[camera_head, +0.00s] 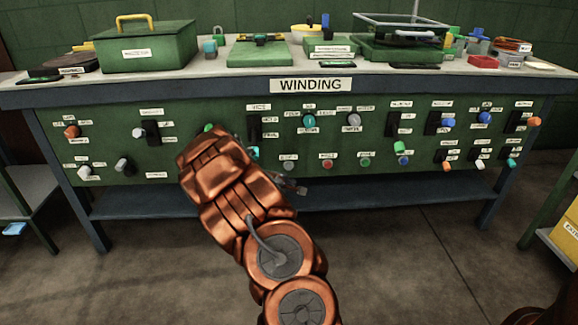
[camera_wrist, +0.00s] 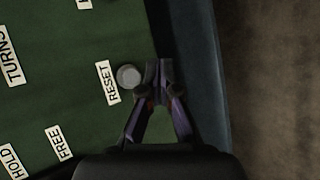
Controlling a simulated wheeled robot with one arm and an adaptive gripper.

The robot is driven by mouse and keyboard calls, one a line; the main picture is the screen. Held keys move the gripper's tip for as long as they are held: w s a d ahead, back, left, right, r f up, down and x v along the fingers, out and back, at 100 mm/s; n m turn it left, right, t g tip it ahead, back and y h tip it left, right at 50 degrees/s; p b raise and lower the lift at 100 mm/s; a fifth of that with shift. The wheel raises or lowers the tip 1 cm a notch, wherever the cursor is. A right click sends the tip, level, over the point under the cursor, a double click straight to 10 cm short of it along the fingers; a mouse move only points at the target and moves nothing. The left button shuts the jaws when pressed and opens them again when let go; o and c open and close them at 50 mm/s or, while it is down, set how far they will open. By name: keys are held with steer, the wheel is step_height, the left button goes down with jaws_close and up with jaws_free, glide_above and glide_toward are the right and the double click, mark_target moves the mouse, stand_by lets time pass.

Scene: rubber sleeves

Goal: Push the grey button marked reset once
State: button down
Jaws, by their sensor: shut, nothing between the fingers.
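The grey round button (camera_wrist: 128,76) is on the green panel beside its RESET label (camera_wrist: 108,82) in the wrist view. In the head view a grey button (camera_head: 289,165) in the lower row, just right of my arm, appears to be the same one. My gripper (camera_wrist: 160,72) is shut and empty. Its fingertips show just right of the button in the wrist view, toward the panel's lower edge, not over the button's face. In the head view part of my gripper (camera_head: 292,186) shows below the button; my arm hides the rest. The depth gap to the panel cannot be told.
A red button (camera_head: 327,163) and a green button (camera_head: 366,162) sit right of the grey one in the lower row. HOLD (camera_wrist: 12,161) and FREE (camera_wrist: 60,143) labels lie nearby. The blue bench frame (camera_wrist: 197,80) runs along the panel's lower edge.

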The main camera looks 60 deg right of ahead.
mark_target(288, 170)
steer(key=shift+w+d+p, duration=0.9)
steer(key=shift+d+p, duration=0.25)
steer(key=shift+p, duration=0.5)
steer(key=shift+w+d+p, duration=0.9)
steer(key=shift+d+p, duration=0.25)
steer(key=shift+p, duration=0.5)
steer(key=shift+w+d+p, duration=0.3)
steer(key=shift+p, duration=1)
steer(key=shift+w+d+p, duration=0.25)
steer(key=shift+d+p, duration=0.1)
steer(key=shift+p, duration=0.65)
steer(key=shift+a, duration=0.1)
steer(key=shift+s+a, duration=0.5)
